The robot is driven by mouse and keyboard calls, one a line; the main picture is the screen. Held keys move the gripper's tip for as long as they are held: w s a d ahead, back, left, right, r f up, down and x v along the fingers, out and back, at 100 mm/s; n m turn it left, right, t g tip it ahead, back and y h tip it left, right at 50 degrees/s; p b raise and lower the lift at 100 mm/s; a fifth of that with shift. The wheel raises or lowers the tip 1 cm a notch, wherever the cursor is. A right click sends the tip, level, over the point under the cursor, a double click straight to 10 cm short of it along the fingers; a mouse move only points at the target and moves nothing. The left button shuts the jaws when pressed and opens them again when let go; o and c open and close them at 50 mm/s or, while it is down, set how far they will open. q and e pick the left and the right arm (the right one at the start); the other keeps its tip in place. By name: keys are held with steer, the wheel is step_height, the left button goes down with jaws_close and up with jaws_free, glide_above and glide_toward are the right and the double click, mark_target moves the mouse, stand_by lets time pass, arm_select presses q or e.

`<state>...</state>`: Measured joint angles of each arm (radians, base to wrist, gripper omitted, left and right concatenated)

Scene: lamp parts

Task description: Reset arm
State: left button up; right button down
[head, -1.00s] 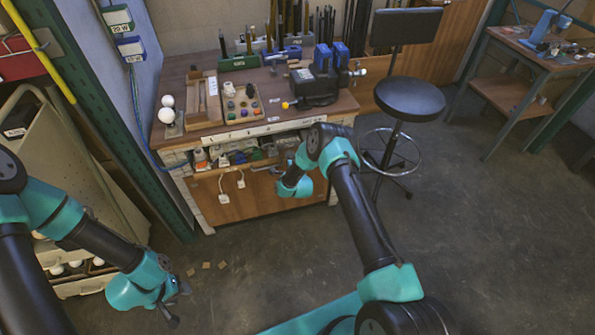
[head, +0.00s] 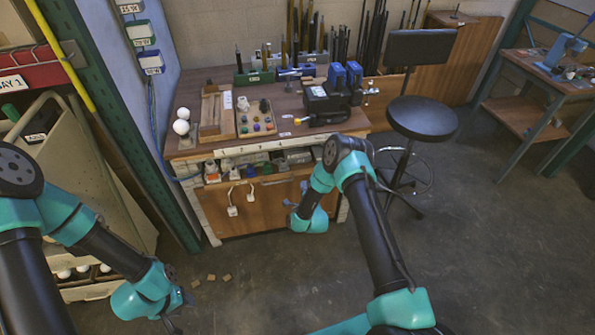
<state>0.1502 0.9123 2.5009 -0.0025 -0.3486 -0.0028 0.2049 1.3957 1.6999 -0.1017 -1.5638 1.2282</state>
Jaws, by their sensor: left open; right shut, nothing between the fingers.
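My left arm reaches in from the left, and its gripper (head: 181,312) hangs low over the concrete floor, partly cut off by the bottom edge. It is open and empty. My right arm is bent at the elbow, and its gripper (head: 291,211) is in front of the workbench's wooden front panel, below the shelf. It is small and partly hidden by its teal wrist; it is shut and empty. Neither gripper is seen touching anything.
The workbench (head: 285,145) carries white bulbs (head: 181,127), a wooden tray (head: 238,128) and a dark machine (head: 326,103). A black stool (head: 422,118) stands to its right. A cream cart (head: 95,205) stands at left. Small tan pieces (head: 211,278) lie on the floor.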

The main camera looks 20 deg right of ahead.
steer(key=s+a+r+n+g+y, duration=0.1)
steer(key=s+n+g, duration=0.4)
steer(key=s, duration=0.6)
steer(key=s+a+r+n+g+y, duration=0.2)
steer(key=s+n+g, duration=0.4)
steer(key=s, duration=0.6)
steer(key=s+a+r+n+g+y, duration=0.2)
steer(key=s+n+g, duration=0.4)
steer(key=s, duration=0.6)
steer(key=shift+a+r+y, duration=0.15)
steer(key=shift+a+y, duration=0.25)
steer(key=shift+a, duration=0.1)
stand_by(2.6)
